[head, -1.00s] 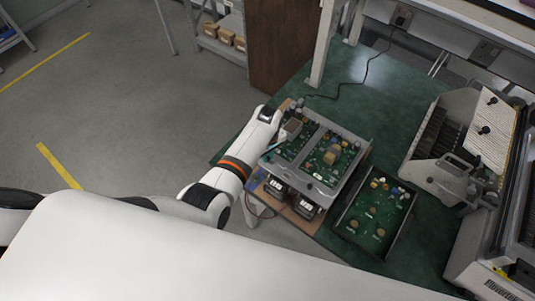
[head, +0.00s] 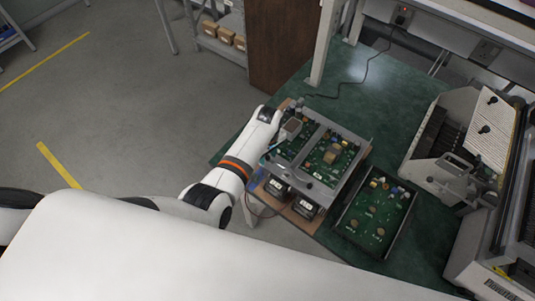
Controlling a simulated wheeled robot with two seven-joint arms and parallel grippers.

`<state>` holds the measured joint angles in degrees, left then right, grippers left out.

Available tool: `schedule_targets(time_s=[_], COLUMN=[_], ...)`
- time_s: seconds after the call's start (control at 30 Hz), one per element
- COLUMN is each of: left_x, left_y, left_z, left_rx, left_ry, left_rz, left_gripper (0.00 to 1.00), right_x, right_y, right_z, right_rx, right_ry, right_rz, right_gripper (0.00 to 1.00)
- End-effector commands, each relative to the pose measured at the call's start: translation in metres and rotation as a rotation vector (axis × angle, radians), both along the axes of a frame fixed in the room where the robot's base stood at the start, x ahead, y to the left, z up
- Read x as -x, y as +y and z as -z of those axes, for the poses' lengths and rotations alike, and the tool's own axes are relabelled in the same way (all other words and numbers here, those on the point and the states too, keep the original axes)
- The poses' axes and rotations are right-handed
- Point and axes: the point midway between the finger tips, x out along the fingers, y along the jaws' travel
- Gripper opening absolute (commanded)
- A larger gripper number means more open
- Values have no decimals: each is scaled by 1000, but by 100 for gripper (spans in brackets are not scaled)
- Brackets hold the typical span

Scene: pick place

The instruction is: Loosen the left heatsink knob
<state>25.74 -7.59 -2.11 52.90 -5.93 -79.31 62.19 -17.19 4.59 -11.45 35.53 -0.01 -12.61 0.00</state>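A grey metal chassis (head: 342,133) with two green circuit boards sits on a brown board on the green bench. No part of it is clearly recognisable as a heatsink knob. At the right, a ribbed cream plate (head: 493,115) carries two small dark knobs, one upper (head: 491,99) and one lower (head: 484,130). My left gripper (head: 291,112) is at the chassis's far left corner, far from that plate. Its fingers are too small and hidden to tell whether they are open or touching anything. My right gripper is out of view.
A separate green circuit board (head: 373,212) in a metal tray lies right of the chassis. Two black meter-like blocks (head: 304,208) are at the chassis's near side. A black cable (head: 362,80) crosses the far bench. The green bench top (head: 405,110) is clear between chassis and machine.

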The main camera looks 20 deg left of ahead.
Motion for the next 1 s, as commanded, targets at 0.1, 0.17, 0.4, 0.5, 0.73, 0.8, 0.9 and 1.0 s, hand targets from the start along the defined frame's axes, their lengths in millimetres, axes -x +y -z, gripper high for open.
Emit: schedule_targets(time_s=[0.1,0.17,0.4,0.5,0.73,0.8,0.9,1.0], left_x=[-1,-1,-1,-3,-1,-2,-1,-1], left_y=[0,0,0,0,0,-1,0,0], left_z=[-1,-2,-26,-49,-95,-105,-114,-119], left_rx=[-1,0,0,0,1,1,0,0], left_ry=[-2,-4,-6,-9,-4,-3,-1,0], left_rz=[0,0,-1,0,-1,0,0,0], left_gripper=[38,38,38,38,38,38,38,38], right_x=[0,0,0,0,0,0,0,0], right_y=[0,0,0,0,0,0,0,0], right_z=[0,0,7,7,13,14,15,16], right_rx=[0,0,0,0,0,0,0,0], right_ry=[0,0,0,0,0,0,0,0], right_rz=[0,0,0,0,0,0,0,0], right_gripper=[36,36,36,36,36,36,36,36])
